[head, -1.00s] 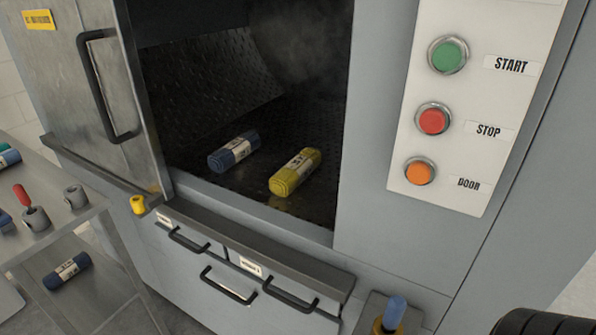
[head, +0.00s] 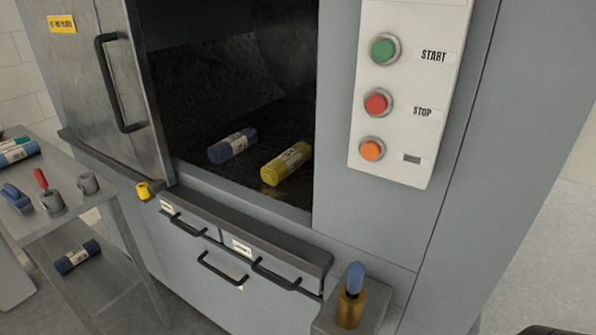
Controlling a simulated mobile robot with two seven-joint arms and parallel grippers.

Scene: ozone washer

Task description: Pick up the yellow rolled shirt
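The yellow rolled shirt (head: 286,164) lies inside the open washer chamber (head: 225,187), near the right side of its opening. It has a pale printed band around its middle. A blue rolled shirt (head: 232,146) with a similar band lies to its left, with a small gap between them. Neither of my grippers is in view. A sliver of something black shows at the bottom right edge, too little to identify.
The sliding door (head: 100,90) stands open at the left. A ledge (head: 250,228) with drawers and handles juts out below the opening. A panel (head: 408,85) with buttons is at the right. A side table (head: 75,215) holds tools and rolls. A blue-handled tool (head: 355,280) stands in front.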

